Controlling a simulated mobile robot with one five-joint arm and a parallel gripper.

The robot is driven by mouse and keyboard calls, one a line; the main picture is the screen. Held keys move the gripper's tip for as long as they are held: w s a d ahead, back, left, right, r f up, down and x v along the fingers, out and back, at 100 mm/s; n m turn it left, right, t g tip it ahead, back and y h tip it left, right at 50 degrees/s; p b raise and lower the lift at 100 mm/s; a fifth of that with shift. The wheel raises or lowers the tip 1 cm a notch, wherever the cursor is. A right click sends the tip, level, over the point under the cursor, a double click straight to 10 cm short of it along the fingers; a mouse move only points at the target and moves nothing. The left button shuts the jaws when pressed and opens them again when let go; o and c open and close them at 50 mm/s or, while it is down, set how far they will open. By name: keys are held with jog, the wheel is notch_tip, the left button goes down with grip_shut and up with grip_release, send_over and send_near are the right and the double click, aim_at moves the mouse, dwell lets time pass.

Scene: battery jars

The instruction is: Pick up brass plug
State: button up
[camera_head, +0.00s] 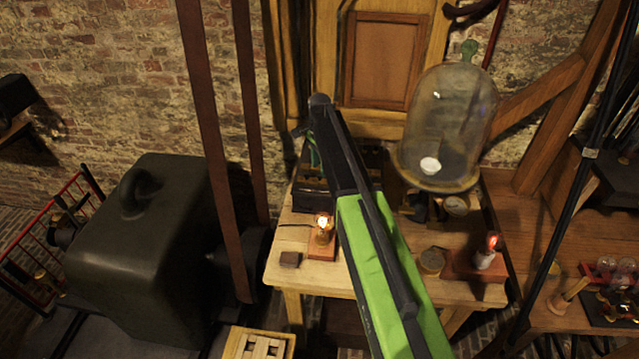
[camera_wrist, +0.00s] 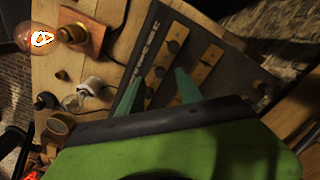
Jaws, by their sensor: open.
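My gripper (camera_wrist: 158,76) is open in the wrist view, its two green fingers apart over a dark panel (camera_wrist: 210,50) with brass strips and dark knobs. Nothing shows held between the fingers. A small brass piece (camera_wrist: 62,74) stands on the bare wood to the left of the panel, clear of the fingers. It may be the brass plug, but it is too small to be sure. In the head view my arm reaches over the table (camera_head: 305,273), and my gripper (camera_head: 311,146) is small and partly hidden at its far end.
A lit bulb on a wooden base (camera_head: 322,245) and a small dark block (camera_head: 290,259) stand on the table. A glass bell jar (camera_head: 452,120) stands at the back right. A red-glowing lamp (camera_head: 489,257) and a round brass-coloured jar (camera_head: 432,262) stand right of my arm.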

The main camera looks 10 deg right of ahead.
aim_at(319, 175)
notch_tip(319, 175, down, 4)
jog(key=shift+r+b, duration=0.25)
jog(key=shift+b, duration=0.85)
jog(key=shift+r, duration=0.15)
jog(key=shift+c, duration=0.2)
grip_shut()
jog(key=shift+r+p, duration=0.15)
jog(key=shift+p, duration=0.15)
notch_tip(319, 175, up, 4)
jog(key=p, duration=0.4)
jog(key=shift+r+p, duration=0.25)
jog(key=shift+p, duration=0.05)
jog(key=s+d+r+p, duration=0.3)
jog(key=d+r+p, duration=0.3)
jog(key=d, duration=0.5)
jog(key=shift+s, duration=0.4)
